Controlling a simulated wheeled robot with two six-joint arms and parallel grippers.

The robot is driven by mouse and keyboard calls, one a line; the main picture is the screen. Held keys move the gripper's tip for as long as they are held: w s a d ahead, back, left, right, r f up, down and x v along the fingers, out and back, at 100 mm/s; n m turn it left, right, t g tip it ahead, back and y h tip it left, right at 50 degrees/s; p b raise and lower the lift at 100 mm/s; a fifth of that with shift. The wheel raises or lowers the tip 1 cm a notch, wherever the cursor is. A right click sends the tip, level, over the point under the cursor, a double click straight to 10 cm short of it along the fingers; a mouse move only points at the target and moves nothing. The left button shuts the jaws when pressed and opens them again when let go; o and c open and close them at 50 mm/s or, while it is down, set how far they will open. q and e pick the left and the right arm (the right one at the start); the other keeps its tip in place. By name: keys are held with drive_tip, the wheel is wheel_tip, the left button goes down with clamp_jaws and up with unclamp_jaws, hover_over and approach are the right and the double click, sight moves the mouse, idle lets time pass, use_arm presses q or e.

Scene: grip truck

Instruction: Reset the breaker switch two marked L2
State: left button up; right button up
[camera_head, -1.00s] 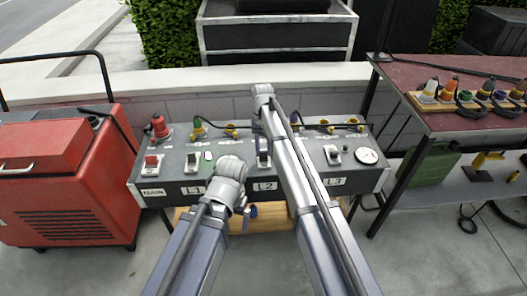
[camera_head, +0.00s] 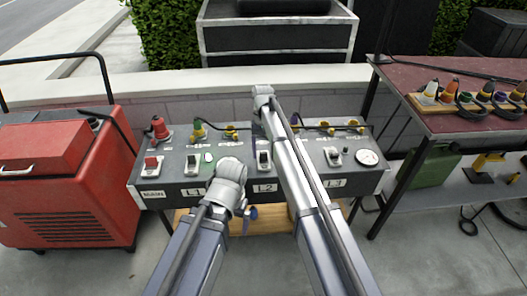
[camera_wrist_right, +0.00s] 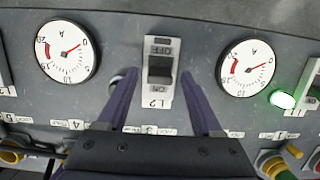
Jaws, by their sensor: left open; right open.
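The L2 breaker switch (camera_head: 263,158) sits in the middle of the grey panel (camera_head: 300,187), above its L2 label (camera_head: 265,188). In the right wrist view the switch (camera_wrist_right: 160,68) is a black toggle in a pale plate with ON/OFF markings; I cannot tell its position for sure. My right gripper (camera_wrist_right: 159,76) is open, its two purple fingers on either side of the switch with gaps, and it holds nothing. In the head view its fingers are mostly hidden by the arm. My left gripper (camera_head: 251,213) is open and empty by the panel's front edge, below L2.
The L1 switch (camera_head: 193,163) and a lit green lamp (camera_head: 208,157) are left of L2; the L3 switch (camera_head: 332,156) is right. Dials flank L2 in the wrist view (camera_wrist_right: 66,52). Coloured plugs (camera_head: 198,129) line the back. A red machine (camera_head: 60,190) stands left, a table (camera_head: 450,118) right.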

drive_tip(key=p+v, duration=0.7)
drive_tip(key=shift+r+p, duration=0.3)
drive_tip(key=shift+r, duration=0.05)
drive_tip(key=shift+w, duration=0.1)
